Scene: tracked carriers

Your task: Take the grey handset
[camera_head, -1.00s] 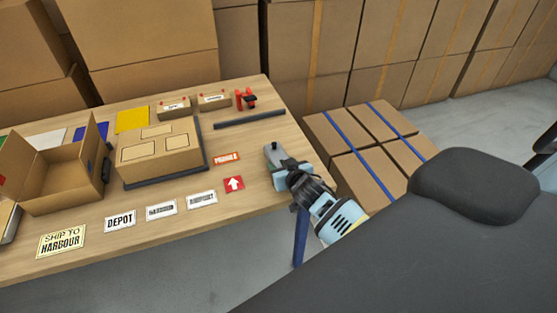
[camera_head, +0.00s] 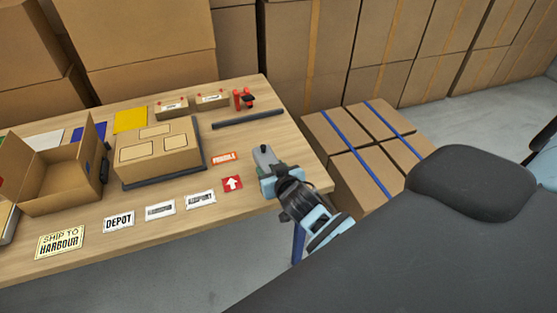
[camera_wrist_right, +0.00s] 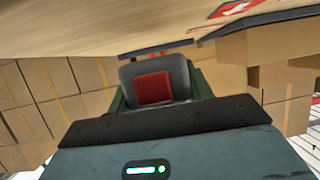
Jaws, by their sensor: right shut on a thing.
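The grey handset (camera_head: 263,155) is at the right end of the wooden table, its grey end sticking out past my right gripper (camera_head: 267,171). In the right wrist view, the grey handset (camera_wrist_right: 157,72) shows a red square patch on its dark face. My right gripper (camera_wrist_right: 155,98) is shut on it, with green finger parts at its sides. Part of the handset is hidden by the gripper. I cannot tell for sure how far it is above the table top. My left gripper is not in view.
The table (camera_head: 235,205) carries an open carton (camera_head: 50,190), a closed carton (camera_head: 155,155) on a dark plate, a dark bar (camera_head: 248,119), and flat labels such as the red arrow label (camera_head: 232,183). Strapped cartons (camera_head: 350,180) stand right of the table.

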